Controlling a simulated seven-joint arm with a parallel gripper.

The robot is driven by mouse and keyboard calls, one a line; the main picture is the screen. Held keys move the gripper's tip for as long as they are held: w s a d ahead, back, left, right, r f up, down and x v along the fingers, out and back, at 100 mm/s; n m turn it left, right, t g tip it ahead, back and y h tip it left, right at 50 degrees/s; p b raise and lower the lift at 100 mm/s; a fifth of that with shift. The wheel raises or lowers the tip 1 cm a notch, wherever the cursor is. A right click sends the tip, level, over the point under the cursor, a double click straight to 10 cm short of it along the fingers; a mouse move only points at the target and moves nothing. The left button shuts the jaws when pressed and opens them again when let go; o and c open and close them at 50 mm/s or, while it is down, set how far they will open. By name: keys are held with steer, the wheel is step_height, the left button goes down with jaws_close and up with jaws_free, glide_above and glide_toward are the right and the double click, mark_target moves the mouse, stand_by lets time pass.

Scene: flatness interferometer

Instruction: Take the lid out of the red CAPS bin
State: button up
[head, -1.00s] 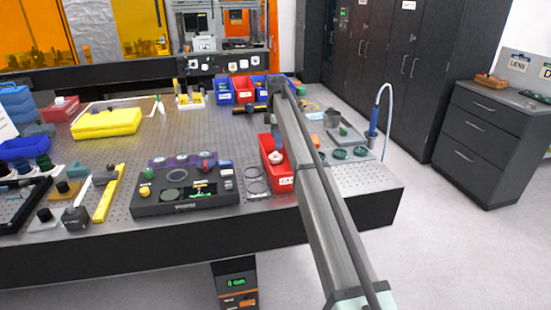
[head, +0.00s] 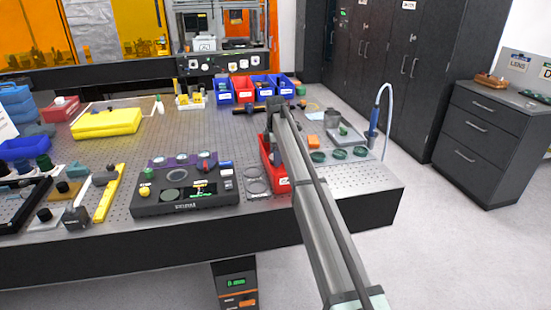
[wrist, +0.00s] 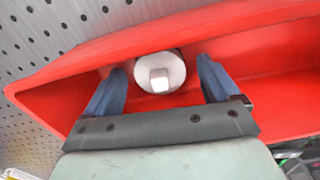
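The red CAPS bin (head: 283,186) stands on the perforated table, just right of the black instrument. In the wrist view its red walls (wrist: 250,22) fill most of the picture. A round, pale grey lid (wrist: 160,72) with a small raised square knob lies inside the bin. My gripper (wrist: 162,66) is open, with its two blue fingers reaching into the bin, one on each side of the lid. A gap shows between the lid and each finger. In the head view my arm and gripper cover part of the bin, and the lid cannot be made out.
The black instrument (head: 187,188) with a lit display stands left of the bin. Two flat rings (head: 257,187) lie between them. Several green round parts (head: 339,154) and a grey tray (head: 346,135) are to the right. Blue and red bins (head: 243,88) line the back.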

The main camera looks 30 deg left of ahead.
steer(key=c, duration=1.1)
steer(key=shift+r, duration=0.1)
